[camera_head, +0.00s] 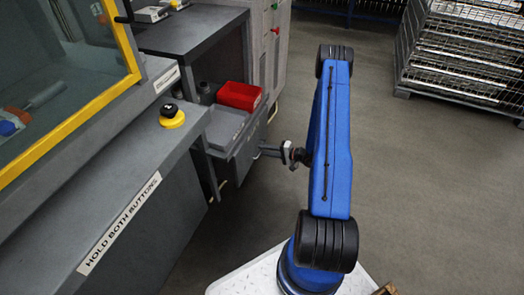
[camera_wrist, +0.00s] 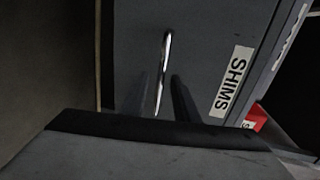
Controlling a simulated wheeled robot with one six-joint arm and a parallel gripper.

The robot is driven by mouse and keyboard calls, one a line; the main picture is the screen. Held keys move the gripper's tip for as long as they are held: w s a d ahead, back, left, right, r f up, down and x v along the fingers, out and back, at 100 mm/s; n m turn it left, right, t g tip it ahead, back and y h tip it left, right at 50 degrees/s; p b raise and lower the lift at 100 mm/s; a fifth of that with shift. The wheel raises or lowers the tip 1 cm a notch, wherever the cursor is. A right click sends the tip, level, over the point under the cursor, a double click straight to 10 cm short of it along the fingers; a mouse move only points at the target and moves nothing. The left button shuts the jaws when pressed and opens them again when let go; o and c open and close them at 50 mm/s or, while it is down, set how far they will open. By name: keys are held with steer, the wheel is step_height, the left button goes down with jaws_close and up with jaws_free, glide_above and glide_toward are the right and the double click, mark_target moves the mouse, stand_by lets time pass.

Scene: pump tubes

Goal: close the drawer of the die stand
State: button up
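The die stand (camera_head: 190,33) is the dark grey cabinet at the upper left in the head view. Its drawer (camera_head: 226,127) is pulled out and shows a light grey inside. In the wrist view the drawer front (camera_wrist: 205,52) fills the upper middle, with a SHIMS label (camera_wrist: 232,82) and a shiny bar handle (camera_wrist: 164,75). My gripper (camera_head: 264,150) is just in front of the drawer front. I cannot tell whether it touches it. Its body covers the bottom of the wrist view. Its finger opening is not clear in either view.
A red bin (camera_head: 239,96) sits in the drawer. At left stands a press with a yellow-framed window (camera_head: 82,113) and a yellow-and-black button (camera_head: 171,117). A wire crate (camera_head: 465,60) stands at the far right. The floor between is free.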

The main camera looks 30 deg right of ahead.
steer(key=shift+x, duration=0.9)
jaws_close()
steer(key=x, duration=0.4)
steer(key=r+x, duration=0.1)
steer(key=x, duration=0.3)
steer(key=r+x, duration=0.1)
steer(key=x, duration=0.3)
steer(key=shift+w+a+r, duration=0.15)
steer(key=shift+w+a, duration=0.05)
steer(key=shift+w, duration=0.3)
jaws_free()
steer(key=shift+a, duration=0.15)
steer(key=v, duration=1.7)
steer(key=shift+s, duration=0.15)
